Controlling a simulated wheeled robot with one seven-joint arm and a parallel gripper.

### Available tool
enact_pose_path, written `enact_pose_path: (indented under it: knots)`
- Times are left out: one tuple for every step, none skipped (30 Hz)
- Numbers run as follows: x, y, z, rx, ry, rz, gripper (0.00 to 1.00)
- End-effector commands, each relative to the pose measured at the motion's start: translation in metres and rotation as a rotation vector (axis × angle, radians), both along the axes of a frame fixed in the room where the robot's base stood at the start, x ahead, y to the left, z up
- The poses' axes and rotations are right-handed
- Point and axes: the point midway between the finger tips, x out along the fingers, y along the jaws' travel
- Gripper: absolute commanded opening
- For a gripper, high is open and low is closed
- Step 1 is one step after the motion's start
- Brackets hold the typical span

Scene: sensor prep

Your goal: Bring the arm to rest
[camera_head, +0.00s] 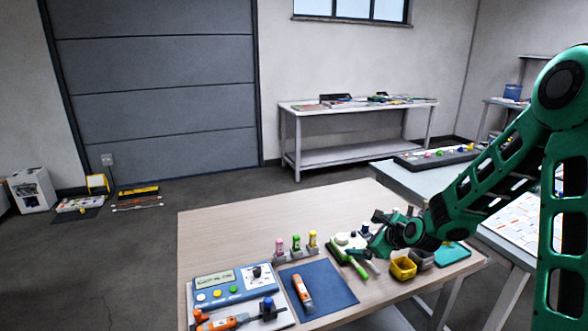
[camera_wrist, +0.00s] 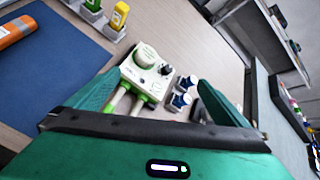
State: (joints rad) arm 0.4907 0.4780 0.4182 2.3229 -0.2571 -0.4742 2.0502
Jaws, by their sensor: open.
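My green arm (camera_head: 480,180) reaches from the right over the wooden table (camera_head: 220,230). My gripper (camera_head: 366,238) is open above the table's right part. In the wrist view its two green fingers (camera_wrist: 152,95) stand wide apart with nothing held between them. Beyond and between them is a white device (camera_wrist: 146,66) with a round knob and green-and-white handles. The device also shows in the head view (camera_head: 345,241), partly hidden by my gripper. I cannot tell the exact height of my gripper above the table.
A blue mat (camera_head: 325,290) holds an orange tool (camera_head: 302,291). Small bottles (camera_head: 296,243) stand in a rack behind it. A blue meter box (camera_head: 228,284) is at the left. Blue-capped vials (camera_wrist: 182,92) stand beside the device.

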Motion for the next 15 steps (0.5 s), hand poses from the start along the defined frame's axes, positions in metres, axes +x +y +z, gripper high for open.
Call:
enact_pose_path:
  knots:
    - [-0.012,-0.010,0.006,-0.111,0.014,0.059,1.00]
    - [-0.021,-0.017,0.007,-0.179,0.028,0.096,1.00]
    - [-0.032,-0.026,0.009,-0.265,0.049,0.149,1.00]
    - [-0.041,-0.033,0.011,-0.329,0.064,0.188,1.00]
    - [-0.050,-0.041,0.014,-0.389,0.081,0.225,1.00]
    - [-0.063,-0.050,0.017,-0.466,0.105,0.278,1.00]
    - [-0.074,-0.058,0.020,-0.522,0.124,0.317,1.00]
    - [-0.084,-0.065,0.023,-0.573,0.144,0.356,1.00]
    - [-0.098,-0.075,0.028,-0.642,0.170,0.409,1.00]
    - [-0.109,-0.082,0.031,-0.687,0.191,0.448,1.00]
    - [-0.120,-0.089,0.035,-0.731,0.212,0.487,1.00]
    - [-0.136,-0.098,0.040,-0.786,0.240,0.542,1.00]
    - [-0.147,-0.105,0.045,-0.823,0.261,0.581,1.00]
    - [-0.160,-0.111,0.049,-0.857,0.283,0.622,1.00]
    - [-0.177,-0.118,0.055,-0.900,0.310,0.679,1.00]
